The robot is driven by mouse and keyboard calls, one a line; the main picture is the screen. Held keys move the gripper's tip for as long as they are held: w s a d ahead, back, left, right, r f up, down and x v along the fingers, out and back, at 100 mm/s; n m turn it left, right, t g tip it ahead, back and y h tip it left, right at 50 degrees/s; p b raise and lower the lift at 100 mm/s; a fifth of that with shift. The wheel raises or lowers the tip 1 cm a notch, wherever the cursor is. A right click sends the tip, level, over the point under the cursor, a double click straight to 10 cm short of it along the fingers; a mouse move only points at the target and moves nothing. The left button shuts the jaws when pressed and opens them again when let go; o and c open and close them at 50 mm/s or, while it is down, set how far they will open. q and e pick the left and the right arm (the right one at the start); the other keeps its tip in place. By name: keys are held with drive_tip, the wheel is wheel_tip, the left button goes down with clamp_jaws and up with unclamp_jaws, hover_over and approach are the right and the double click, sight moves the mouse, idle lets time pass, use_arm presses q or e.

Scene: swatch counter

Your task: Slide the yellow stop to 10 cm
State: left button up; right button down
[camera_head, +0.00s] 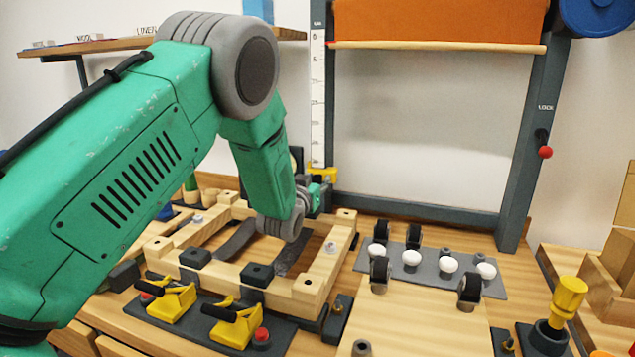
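The yellow stop (326,172) sits low on the white upright scale (317,95), which runs along the left post of a dark grey frame (513,150). The scale's marks are too small to read surely, so I cannot tell the stop's value. My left arm reaches in from the left, and its green and grey gripper (318,196) is just below the stop. Much of the gripper is hidden behind my wrist, its fingers are unclear, and I cannot tell whether it touches the stop. My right gripper is not in view.
Orange cloth (440,20) hangs at the frame's top above a wooden bar (440,46). A red-knobbed lock lever (545,152) is on the right post. A wooden frame (318,290) with yellow clamps (235,325) lies below my arm. White knobs (448,264) stand right of it.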

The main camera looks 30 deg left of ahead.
sight(322, 95)
use_arm(q)
clamp_jaws()
wheel_tip(322, 95, up, 19)
drive_tip(key=p, duration=1)
drive_tip(key=shift+w+r, duration=0.1)
drive_tip(key=shift+r, duration=0.65)
drive_tip(key=o, duration=0.6)
unclamp_jaws()
drive_tip(key=shift+r, duration=0.1)
drive_tip(key=shift+c, duration=0.2)
